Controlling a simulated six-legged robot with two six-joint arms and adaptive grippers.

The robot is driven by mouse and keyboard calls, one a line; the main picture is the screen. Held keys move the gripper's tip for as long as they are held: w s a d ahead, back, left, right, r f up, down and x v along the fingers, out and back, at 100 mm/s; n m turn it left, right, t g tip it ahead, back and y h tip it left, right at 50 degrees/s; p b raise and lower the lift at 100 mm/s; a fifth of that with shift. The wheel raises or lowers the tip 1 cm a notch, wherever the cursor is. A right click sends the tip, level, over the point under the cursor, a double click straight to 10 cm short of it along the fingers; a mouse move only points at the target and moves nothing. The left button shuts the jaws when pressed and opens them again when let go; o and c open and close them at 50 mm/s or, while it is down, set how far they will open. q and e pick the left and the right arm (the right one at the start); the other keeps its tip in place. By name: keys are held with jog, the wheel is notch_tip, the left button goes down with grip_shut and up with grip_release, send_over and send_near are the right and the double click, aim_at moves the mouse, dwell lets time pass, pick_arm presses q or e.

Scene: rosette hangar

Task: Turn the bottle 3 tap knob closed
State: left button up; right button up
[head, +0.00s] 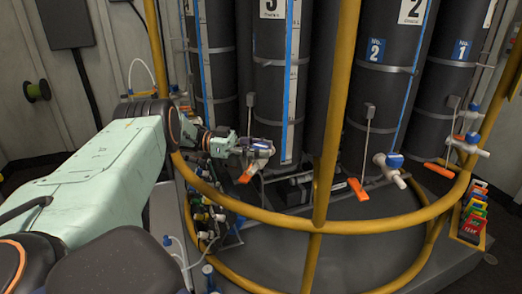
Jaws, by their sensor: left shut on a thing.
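Bottle 3 (268,95) is a tall dark grey cylinder with a white number label at its top. A blue stripe runs down its front. Its tap, with a white body (256,166) and a blue knob (262,145), is at the bottle's lower front. My left gripper (259,148) reaches in from the left and is shut on the knob. Its fingers cover part of the knob, so I cannot tell the knob's angle well. My right gripper is not in view.
A yellow rail (325,110) stands in front of the bottles, and a curved hoop passes below the taps. Bottle 2 (378,95) and bottle 1 (440,90) stand to the right with similar taps.

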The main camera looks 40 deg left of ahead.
aim_at(260, 146)
pick_arm(q)
jog(key=shift+r, duration=0.15)
jog(key=o, duration=1.2)
jog(key=shift+r, duration=4.9)
